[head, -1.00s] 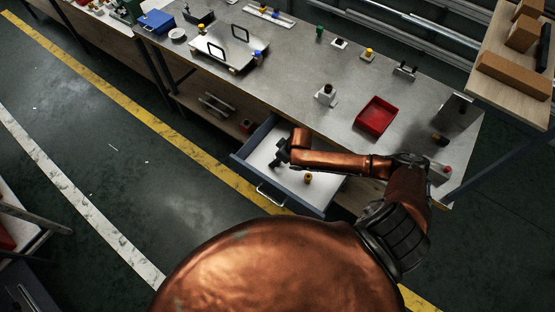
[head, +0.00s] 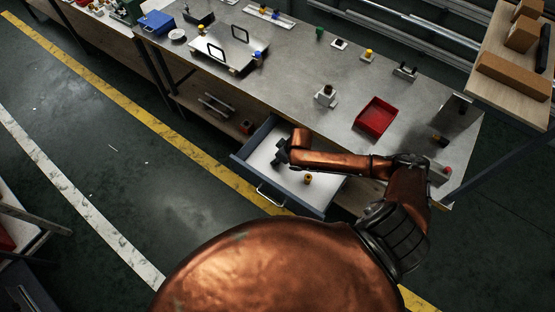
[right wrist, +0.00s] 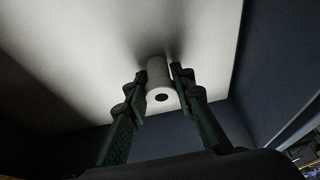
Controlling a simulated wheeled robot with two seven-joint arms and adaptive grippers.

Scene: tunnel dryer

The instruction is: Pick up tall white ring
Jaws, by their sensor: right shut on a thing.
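The tall white ring (right wrist: 160,85) is a white cylinder with a dark hole in the end facing the right wrist camera. It stands between the two fingers of my right gripper (right wrist: 158,88), which is shut on it. The drawer floor (right wrist: 110,50) is close behind it; I cannot tell whether the ring touches it. In the head view my right gripper (head: 282,156) is inside the open drawer (head: 322,200) at its left part, and the ring is hidden there. My left gripper is not in view.
A small orange-brown ring (head: 308,179) stands in the drawer, near my right forearm. The drawer's walls surround the gripper. Above is the metal bench top, with a red tray (head: 376,117) and a white block with a dark top (head: 325,95).

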